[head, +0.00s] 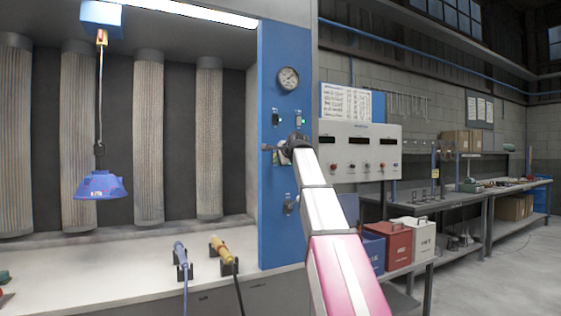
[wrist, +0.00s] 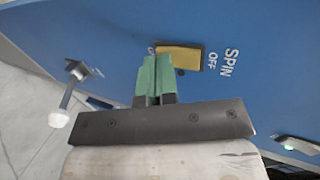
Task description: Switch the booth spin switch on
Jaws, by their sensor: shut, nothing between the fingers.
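The booth spin switch (wrist: 182,57) shows in the wrist view as an amber-yellow rocker in a dark frame on the blue panel. The words SPIN and OFF are printed beside its right end. A mark by its left end is partly hidden by my fingers. My gripper (wrist: 154,62) is shut and empty, its green fingertips together at the left end of the rocker. I cannot tell whether they touch it. In the head view my gripper (head: 272,150) is in front of the blue panel (head: 270,215), and I cannot make out the spin switch there.
A lever with a white knob (wrist: 59,118) sticks out from the panel at left in the wrist view. A green-lit switch (head: 299,118) and a gauge (head: 288,79) are above my gripper. A blue hood (head: 100,186) hangs in the booth at left.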

